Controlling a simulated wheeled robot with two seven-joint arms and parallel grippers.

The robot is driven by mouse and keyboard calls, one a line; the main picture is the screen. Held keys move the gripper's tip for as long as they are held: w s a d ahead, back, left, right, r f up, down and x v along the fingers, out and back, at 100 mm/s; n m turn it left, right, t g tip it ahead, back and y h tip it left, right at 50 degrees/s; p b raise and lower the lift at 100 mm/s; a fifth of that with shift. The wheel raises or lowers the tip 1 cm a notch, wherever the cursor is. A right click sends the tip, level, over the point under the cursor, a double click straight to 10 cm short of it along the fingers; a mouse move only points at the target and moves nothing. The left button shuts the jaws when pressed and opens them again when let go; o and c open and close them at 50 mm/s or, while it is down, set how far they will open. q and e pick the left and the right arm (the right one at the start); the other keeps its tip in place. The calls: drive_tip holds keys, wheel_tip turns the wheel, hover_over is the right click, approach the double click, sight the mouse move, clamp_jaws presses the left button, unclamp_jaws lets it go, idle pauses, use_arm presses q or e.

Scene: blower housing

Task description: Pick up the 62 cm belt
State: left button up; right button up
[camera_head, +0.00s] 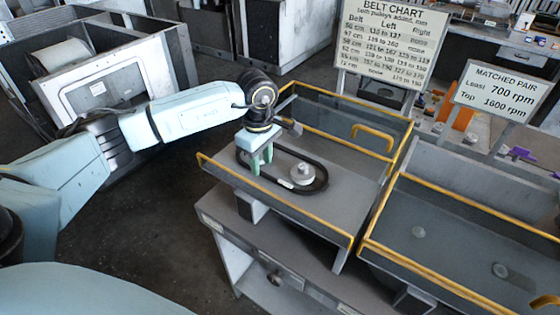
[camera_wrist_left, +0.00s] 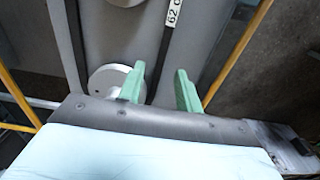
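The black belt (camera_head: 326,180) is a long loop in the left yellow-railed tray, lying around the grey pulleys. In the left wrist view a white label (camera_wrist_left: 174,13) on the belt reads "62 c", the rest cut off. One pulley (camera_head: 302,174) shows at the loop's right end; another pulley (camera_wrist_left: 112,82) shows beside my left finger in the wrist view. My left gripper (camera_head: 261,163) points down over the loop's left end, its green fingers (camera_wrist_left: 160,90) apart. One belt strand shows between the fingers; I cannot tell whether they touch it. My right gripper is out of view.
The left tray's yellow rails (camera_head: 275,192) stand around the belt. A second tray (camera_head: 450,230) with small round pegs is on the right. A belt chart (camera_head: 392,40) and an rpm sign (camera_head: 503,90) stand behind. A metal housing (camera_head: 100,75) is at the left.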

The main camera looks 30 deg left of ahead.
use_arm(q)
drive_tip(key=shift+f, duration=1.15)
clamp_jaws()
wheel_tip(320, 180, up, 15)
drive_tip(key=p, duration=0.1)
drive_tip(key=shift+p, duration=0.3)
